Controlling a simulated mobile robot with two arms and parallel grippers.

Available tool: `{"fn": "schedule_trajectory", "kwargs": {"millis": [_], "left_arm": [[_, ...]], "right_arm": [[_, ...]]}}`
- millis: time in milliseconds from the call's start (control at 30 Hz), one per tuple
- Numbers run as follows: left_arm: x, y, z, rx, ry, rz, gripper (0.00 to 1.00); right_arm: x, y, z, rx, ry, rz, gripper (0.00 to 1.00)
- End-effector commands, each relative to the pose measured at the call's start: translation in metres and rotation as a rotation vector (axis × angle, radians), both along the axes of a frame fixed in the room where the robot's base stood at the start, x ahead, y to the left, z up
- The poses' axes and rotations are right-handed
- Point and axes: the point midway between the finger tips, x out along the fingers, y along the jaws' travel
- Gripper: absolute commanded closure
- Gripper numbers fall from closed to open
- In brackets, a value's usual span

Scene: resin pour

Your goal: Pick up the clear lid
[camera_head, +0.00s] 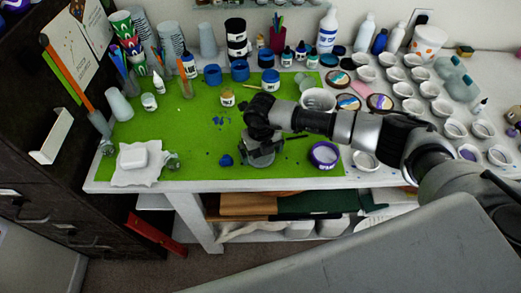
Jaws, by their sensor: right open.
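My right gripper (262,152) hangs over the front middle of the green mat (205,170), its arm reaching in from the right. It is open, and no thing shows between its fingers; the arm and wrist hide the mat beneath. I cannot single out the clear lid for certain. Small clear pieces lie at the mat's left: one clear piece (172,160) beside a white block on paper, another clear piece (107,148) at the left edge. Both are well left of the gripper. My left gripper is not in view.
Blue jars (239,71) and bottles stand behind. Several white cups fill the right side. The mat's front left is mostly clear.

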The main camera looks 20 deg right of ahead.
Motion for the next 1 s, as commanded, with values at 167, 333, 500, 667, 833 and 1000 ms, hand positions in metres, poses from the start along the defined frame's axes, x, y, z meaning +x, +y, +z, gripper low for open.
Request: {"fn": "schedule_trajectory", "kwargs": {"millis": [167,333,500,667,833,1000], "left_arm": [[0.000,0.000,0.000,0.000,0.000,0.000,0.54],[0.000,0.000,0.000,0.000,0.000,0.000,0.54],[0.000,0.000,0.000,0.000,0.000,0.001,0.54],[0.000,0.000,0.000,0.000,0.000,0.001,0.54],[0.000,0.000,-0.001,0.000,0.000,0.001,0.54],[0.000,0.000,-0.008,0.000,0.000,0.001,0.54]], "right_arm": [[0.000,0.000,-0.004,-0.001,0.000,0.001,0.00],[0.000,0.000,-0.003,0.000,0.000,0.001,0.14],[0.000,0.000,-0.003,0.000,-0.001,0.001,0.33],[0.000,0.000,-0.003,0.000,-0.001,0.001,0.37],[0.001,0.000,-0.001,0.000,-0.002,0.001,0.37],[0.001,0.000,0.012,0.001,-0.005,0.002,0.37]]}}
